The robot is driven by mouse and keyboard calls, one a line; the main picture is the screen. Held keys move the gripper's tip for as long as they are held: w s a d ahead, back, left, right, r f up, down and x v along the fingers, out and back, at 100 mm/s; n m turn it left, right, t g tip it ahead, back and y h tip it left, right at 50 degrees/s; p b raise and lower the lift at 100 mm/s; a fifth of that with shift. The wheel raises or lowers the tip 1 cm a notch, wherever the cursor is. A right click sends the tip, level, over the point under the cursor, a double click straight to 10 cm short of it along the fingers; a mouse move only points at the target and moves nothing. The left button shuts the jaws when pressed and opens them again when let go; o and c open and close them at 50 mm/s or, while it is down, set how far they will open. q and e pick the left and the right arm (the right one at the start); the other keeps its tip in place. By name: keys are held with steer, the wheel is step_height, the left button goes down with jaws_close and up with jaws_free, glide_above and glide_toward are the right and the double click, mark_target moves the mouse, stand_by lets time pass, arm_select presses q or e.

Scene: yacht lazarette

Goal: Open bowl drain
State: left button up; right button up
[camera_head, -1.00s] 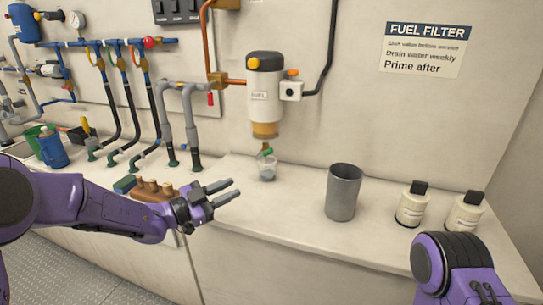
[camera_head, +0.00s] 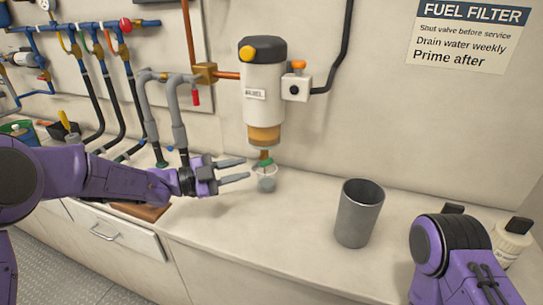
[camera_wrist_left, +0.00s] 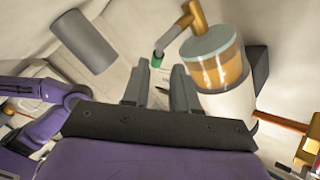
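The fuel filter (camera_head: 262,95) is on the back wall, with an amber bowl (camera_head: 264,134) at its bottom. The bowl drain (camera_head: 263,162) hangs below it and has a green part. In the left wrist view the amber bowl (camera_wrist_left: 222,70) is at upper right, and a grey bar with a green tip (camera_wrist_left: 157,62) shows beyond the fingers. My left gripper (camera_head: 246,169) is open and empty, its fingertips just left of the drain. I cannot tell whether they touch it. My right gripper is out of view.
A grey tumbler (camera_head: 359,212) stands on the counter right of the filter. A white bottle (camera_head: 512,240) is at far right, partly behind my right arm. Grey pipes (camera_head: 179,130) rise left of the filter. The counter between cup and tumbler is clear.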

mark_target(261, 165)
arm_select(q)
steer(key=x, duration=0.3)
steer(key=p+x, duration=0.1)
steer(key=x, duration=0.2)
steer(key=p+x, duration=0.1)
steer(key=x, duration=0.2)
steer(key=shift+s+d+r, duration=0.1)
steer(key=shift+s+d, duration=0.05)
steer(key=shift+s, duration=0.1)
